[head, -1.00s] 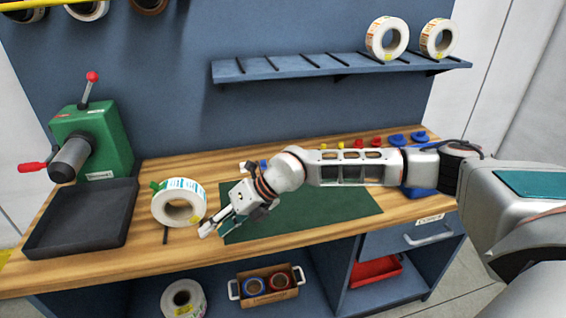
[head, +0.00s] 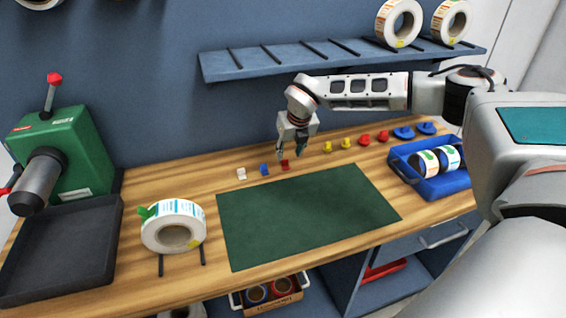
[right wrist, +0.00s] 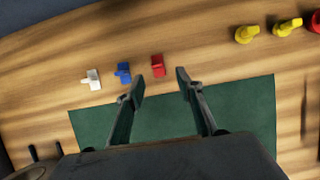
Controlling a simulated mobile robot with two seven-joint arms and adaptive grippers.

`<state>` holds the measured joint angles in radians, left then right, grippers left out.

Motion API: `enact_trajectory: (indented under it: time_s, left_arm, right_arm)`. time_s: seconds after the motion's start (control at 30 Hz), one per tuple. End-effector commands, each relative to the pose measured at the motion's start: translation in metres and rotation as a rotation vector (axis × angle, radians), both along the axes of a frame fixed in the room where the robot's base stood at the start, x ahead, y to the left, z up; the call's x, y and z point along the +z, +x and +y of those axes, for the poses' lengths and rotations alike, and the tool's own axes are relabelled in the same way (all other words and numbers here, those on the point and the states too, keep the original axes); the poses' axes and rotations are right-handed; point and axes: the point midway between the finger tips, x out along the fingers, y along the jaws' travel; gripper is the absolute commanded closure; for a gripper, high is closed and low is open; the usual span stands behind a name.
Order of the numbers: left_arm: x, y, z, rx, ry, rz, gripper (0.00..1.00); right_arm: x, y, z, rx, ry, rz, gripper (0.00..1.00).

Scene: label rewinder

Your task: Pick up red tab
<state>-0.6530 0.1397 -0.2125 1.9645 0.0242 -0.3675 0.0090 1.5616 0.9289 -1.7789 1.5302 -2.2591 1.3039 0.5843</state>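The small red tab (head: 285,165) lies on the wooden bench behind the green mat, at the right end of a short row with a blue and a white tab. In the right wrist view the red tab (right wrist: 158,66) lies just beyond my fingertips, a little left of the middle of the gap. My right gripper (head: 290,156) hangs above and close by the red tab; in the right wrist view its fingers (right wrist: 159,82) are spread with nothing between them. My left gripper is not in view.
The blue tab (head: 264,169) and white tab (head: 241,173) are left of the red one. Yellow pieces (head: 328,147) stand to the right. The green mat (head: 310,215) is bare. A label roll (head: 174,226) and blue tray (head: 432,185) flank it.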

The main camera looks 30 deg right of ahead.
Motion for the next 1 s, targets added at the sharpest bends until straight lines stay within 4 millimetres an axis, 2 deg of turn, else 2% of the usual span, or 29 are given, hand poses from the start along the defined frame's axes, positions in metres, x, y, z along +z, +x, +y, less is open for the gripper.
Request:
enact_trajectory:
  time_s: [0.13, 0.4, 0.73, 0.87, 1.0]
  left_arm:
    - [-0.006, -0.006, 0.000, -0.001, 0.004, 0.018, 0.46]
    - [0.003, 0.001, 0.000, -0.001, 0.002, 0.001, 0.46]
    - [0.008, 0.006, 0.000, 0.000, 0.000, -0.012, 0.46]
    - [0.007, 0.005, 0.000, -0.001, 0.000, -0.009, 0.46]
    - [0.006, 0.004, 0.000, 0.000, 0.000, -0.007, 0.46]
  right_arm:
    - [-0.013, 0.006, 0.000, 0.000, 0.000, 0.002, 0.64]
    - [-0.047, 0.021, -0.002, -0.001, 0.002, 0.001, 0.64]
    - [-0.053, 0.024, -0.002, 0.001, 0.002, 0.000, 0.64]
    - [-0.052, 0.024, -0.002, 0.001, 0.002, 0.000, 0.90]
    - [-0.052, 0.024, -0.002, 0.001, 0.002, 0.000, 0.91]
